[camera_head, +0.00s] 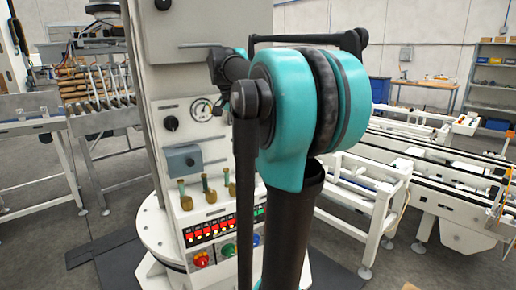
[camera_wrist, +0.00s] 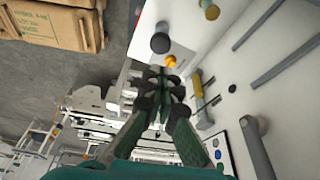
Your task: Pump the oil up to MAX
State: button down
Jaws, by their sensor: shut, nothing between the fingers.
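My gripper (camera_wrist: 164,82) is shut and empty in the wrist view, in front of a white machine face. A small orange part (camera_wrist: 170,60) shows just beyond the fingertips; I cannot tell if they touch it. A yellow cylinder with a grey end (camera_wrist: 197,86) is to their right. In the head view, the white column (camera_head: 165,75) carries a round gauge (camera_head: 202,109), a blue-grey box (camera_head: 183,160) and brass fittings with green stems (camera_head: 211,190). I cannot tell which part is the oil pump, and no MAX mark is readable. My arm hides part of the column.
A dark round knob (camera_wrist: 160,40) and grey bars (camera_wrist: 285,62) stand out from the machine near my gripper. Red indicators (camera_head: 209,232) and coloured buttons (camera_head: 201,259) are low on the column. Conveyors flank it left (camera_head: 30,127) and right (camera_head: 440,165). A wooden crate (camera_wrist: 50,25) is farther off.

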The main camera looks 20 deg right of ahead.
aim_at(253, 167)
jog(key=x, duration=1)
jog(key=shift+s, duration=0.1)
dwell(0.3)
jog(key=shift+f, duration=1.6)
jog(key=v, duration=1.2)
